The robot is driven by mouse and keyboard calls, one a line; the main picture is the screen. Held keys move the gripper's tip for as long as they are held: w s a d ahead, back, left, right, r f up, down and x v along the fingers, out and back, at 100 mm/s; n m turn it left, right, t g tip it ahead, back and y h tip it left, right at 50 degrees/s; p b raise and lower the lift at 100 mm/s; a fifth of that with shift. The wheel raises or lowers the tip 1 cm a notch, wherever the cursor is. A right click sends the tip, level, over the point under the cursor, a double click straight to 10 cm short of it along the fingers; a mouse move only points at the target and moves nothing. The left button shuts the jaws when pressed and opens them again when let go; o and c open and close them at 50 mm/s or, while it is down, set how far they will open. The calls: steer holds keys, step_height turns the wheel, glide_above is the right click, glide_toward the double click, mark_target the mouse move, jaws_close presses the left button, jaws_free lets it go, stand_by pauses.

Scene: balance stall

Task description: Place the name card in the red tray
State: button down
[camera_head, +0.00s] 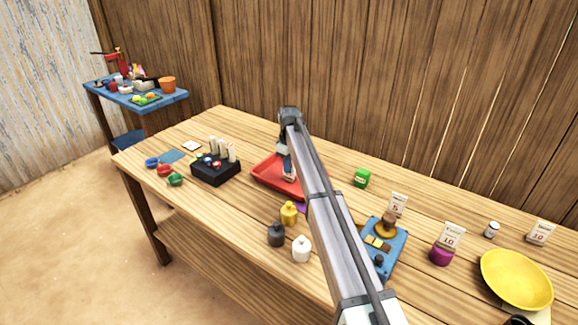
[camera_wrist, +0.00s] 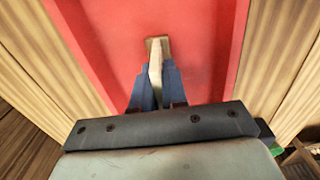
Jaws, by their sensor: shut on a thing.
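The red tray (camera_head: 262,175) lies on the wooden table, and its red floor (camera_wrist: 100,30) fills much of the wrist view. My gripper (camera_head: 287,160) is over the tray in the head view, pointing down. In the wrist view my gripper's blue-grey fingers (camera_wrist: 154,85) are shut on a thin pale piece with a brown end, which looks like the name card (camera_wrist: 154,62). The card is seen edge-on, so its face is hidden. I cannot tell whether it touches the tray floor. My arm hides the tray's right part in the head view.
A black holder (camera_head: 215,174) with pale upright pieces stands left of the tray. Yellow (camera_head: 289,213), dark (camera_head: 276,235) and white (camera_head: 301,249) weights stand in front. A green cube (camera_head: 362,177) is to the right. Price cards, a blue scale (camera_head: 396,250) and a yellow bowl (camera_head: 516,280) lie farther right.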

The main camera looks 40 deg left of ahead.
steer(key=shift+f, duration=0.1)
steer(key=c, duration=1.2)
jaws_free()
steer(key=shift+o, duration=0.2)
step_height(320, 180, up, 12)
